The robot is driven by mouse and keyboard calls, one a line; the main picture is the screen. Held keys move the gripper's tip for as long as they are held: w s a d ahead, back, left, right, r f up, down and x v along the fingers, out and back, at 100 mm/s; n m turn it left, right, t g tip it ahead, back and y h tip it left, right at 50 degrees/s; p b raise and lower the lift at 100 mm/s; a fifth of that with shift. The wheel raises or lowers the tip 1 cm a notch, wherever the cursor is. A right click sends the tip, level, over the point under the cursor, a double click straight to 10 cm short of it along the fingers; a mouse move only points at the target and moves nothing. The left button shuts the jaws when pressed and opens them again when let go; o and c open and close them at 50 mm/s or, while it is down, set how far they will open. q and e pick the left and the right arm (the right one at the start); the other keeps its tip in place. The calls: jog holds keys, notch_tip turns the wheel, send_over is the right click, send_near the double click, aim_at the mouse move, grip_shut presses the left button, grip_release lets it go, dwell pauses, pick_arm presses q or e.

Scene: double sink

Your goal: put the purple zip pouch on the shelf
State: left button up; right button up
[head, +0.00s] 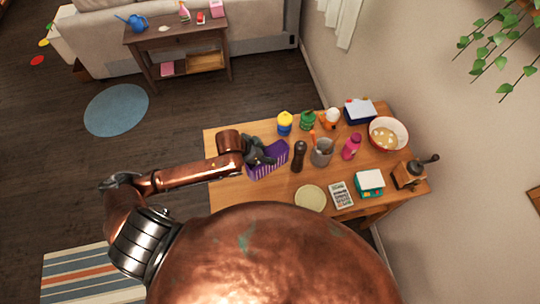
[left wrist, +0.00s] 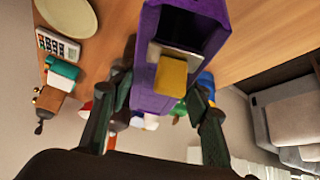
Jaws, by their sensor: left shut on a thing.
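The purple zip pouch (head: 268,167) is at the left end of the wooden table, with pale marks along its near side. My left gripper (head: 258,153) is over it, shut on it. In the left wrist view, the purple pouch (left wrist: 185,20) lies between the two dark fingers (left wrist: 165,100). Its upper side looks open and dark, with a grey strip and a yellow block (left wrist: 171,76) in it. I cannot tell whether it touches the table. A side table (head: 178,36) at the back has a lower shelf (head: 187,66). My right gripper is not in view.
Near the pouch are a pepper mill (head: 298,156), a grey utensil cup (head: 322,152), a yellow-topped jar (head: 284,122) and a cream plate (head: 310,198). Open floor lies between the tables.

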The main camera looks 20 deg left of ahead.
aim_at(270, 156)
pick_arm(q)
jog(key=w+f, duration=0.3)
jog(key=shift+f, duration=0.1)
jog(key=shift+f+p, duration=0.65)
jog(key=shift+f, duration=1.05)
jog(key=o, duration=1.6)
jog(key=shift+f, duration=0.15)
